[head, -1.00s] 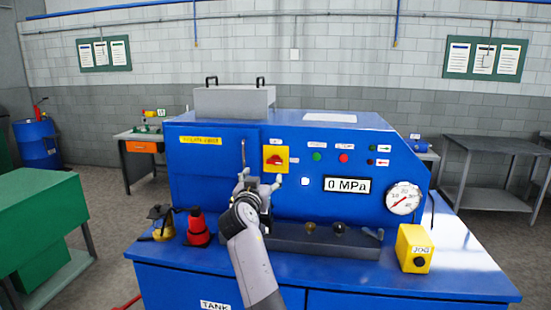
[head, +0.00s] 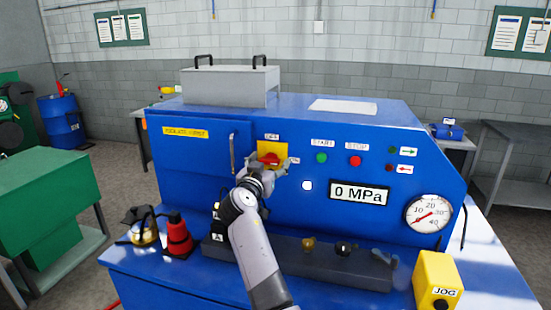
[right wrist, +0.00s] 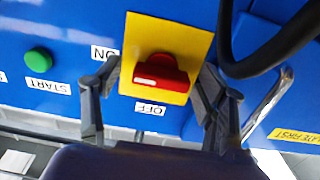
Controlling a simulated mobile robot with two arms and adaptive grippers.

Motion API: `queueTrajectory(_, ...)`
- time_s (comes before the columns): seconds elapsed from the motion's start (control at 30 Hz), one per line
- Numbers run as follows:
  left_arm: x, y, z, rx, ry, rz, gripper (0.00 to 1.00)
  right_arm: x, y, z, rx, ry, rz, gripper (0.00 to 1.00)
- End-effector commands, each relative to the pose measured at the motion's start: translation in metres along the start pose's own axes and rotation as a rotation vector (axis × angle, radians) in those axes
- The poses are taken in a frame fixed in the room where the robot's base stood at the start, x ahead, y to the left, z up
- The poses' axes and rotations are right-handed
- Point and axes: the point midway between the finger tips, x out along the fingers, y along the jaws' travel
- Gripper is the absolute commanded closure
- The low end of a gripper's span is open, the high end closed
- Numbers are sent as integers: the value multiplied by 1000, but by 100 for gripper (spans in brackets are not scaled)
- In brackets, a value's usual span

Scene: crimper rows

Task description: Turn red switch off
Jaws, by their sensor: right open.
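The red switch (head: 268,158) is a rotary handle on a yellow plate (head: 272,147) on the blue machine's front. In the right wrist view the red handle (right wrist: 160,72) lies roughly crosswise on the yellow plate (right wrist: 195,40). The OFF label (right wrist: 150,109) is below the plate there, and the ON label (right wrist: 104,53) is to its left. My right gripper (head: 267,168) is open in front of the switch. In the right wrist view its fingers (right wrist: 159,76) stand on either side of the handle, apart from it. My left gripper is not in view.
A green START button (head: 321,157) and a red STOP button (head: 355,160) are right of the switch. A door handle (head: 232,153) is close on its left. A pressure display (head: 359,194) reads 0 MPa. A red-and-black item (head: 177,237) and a yellow JOG box (head: 437,278) stand on the bench.

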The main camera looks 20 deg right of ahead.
Motion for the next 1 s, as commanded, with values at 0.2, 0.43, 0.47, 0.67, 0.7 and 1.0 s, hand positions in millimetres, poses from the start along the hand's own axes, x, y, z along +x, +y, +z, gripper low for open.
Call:
queueTrajectory(0.2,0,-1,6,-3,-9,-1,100,-1,-1,0,0,0,0,33)
queueTrajectory(0.43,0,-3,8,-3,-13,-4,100,-1,-1,0,0,0,0,41)
queueTrajectory(0.47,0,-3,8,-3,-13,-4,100,-1,-1,0,0,0,0,43)
queueTrajectory(0.67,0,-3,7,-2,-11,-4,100,-1,-1,0,0,0,0,57)
queueTrajectory(0.7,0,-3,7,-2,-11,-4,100,-1,-1,0,0,0,0,59)
queueTrajectory(1.0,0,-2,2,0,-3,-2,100,-1,-1,0,0,1,0,79)
